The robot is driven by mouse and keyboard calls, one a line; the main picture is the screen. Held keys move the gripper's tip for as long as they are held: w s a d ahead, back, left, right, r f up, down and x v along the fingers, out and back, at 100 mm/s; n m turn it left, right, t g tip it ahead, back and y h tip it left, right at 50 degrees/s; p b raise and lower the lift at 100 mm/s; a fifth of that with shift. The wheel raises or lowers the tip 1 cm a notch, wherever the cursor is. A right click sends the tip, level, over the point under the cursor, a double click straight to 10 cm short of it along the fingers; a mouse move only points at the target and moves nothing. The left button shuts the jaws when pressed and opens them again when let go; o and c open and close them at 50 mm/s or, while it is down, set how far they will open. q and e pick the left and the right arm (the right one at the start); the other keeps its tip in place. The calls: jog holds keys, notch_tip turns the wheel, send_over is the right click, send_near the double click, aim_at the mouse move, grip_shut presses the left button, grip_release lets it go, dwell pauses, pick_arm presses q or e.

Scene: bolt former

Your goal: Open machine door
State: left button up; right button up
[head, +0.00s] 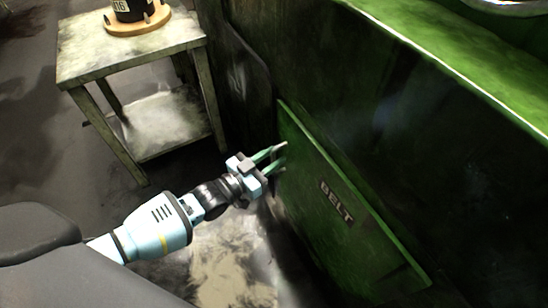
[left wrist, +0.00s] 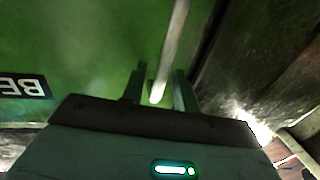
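The green machine door (head: 335,215) carries a dark "BELT" label and stands low on the machine's side in the head view. It also fills the upper left of the left wrist view (left wrist: 80,45). My left gripper (head: 279,158) is at the door's upper left edge. In the left wrist view, the two fingers of my left gripper (left wrist: 158,82) are apart, with a pale rod-like handle (left wrist: 172,45) between them. The fingers look open around the handle; contact cannot be made out. My right gripper is not in view.
A worn metal table (head: 130,45) with a lower shelf stands at the upper left, bearing a dark cylinder on a wooden round base (head: 137,18). The green machine (head: 430,120) rises along the right. Stained floor (head: 225,265) lies open in front of the door.

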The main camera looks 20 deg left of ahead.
pick_arm(q)
jog(key=shift+w+d, duration=0.15)
jog(key=shift+w, duration=0.2)
grip_shut()
